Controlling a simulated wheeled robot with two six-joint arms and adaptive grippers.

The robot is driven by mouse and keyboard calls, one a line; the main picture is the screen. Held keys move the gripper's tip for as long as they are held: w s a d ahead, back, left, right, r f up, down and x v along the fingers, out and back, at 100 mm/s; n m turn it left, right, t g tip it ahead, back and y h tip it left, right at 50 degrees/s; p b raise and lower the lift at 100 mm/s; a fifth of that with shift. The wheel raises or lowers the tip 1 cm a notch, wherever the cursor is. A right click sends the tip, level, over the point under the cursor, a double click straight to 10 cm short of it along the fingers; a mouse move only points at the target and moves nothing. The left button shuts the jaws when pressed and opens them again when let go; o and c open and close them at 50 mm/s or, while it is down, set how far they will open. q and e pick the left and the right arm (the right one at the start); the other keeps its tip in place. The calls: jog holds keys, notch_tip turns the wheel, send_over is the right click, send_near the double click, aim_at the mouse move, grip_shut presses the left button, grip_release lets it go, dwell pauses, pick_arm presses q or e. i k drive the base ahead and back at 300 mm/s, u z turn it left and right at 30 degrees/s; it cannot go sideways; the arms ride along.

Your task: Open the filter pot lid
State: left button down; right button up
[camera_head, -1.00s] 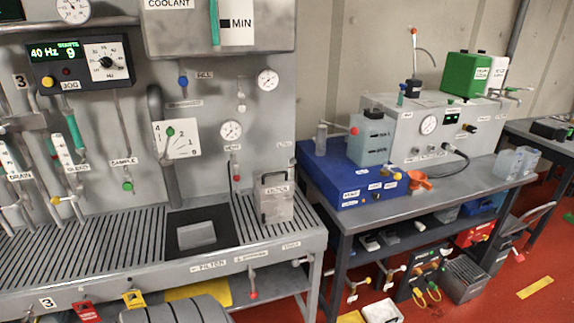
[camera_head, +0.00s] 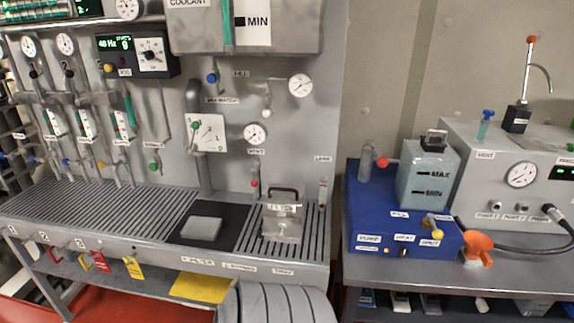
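A grey metal box-shaped pot (camera_head: 283,222) with a black handle (camera_head: 283,191) on top stands upright at the right end of the slatted bench. It looks like the filter pot, but its label is too blurred to read for certain. Its top looks closed. Neither of my grippers is in view, and nothing touches the pot.
A grey slab (camera_head: 202,229) lies on a black mat (camera_head: 226,224) left of the pot. A gauge panel stands behind. A blue unit (camera_head: 395,215) with a translucent tank (camera_head: 427,174) stands on the right-hand table. A ribbed grey cylinder (camera_head: 272,302) is below the bench front.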

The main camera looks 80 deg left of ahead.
aim_at(282, 200)
jog(key=u, duration=0.5)
jog(key=i, duration=0.85)
jog(key=u, duration=1.45)
jog(key=i, duration=0.55)
jog(key=u, duration=0.4)
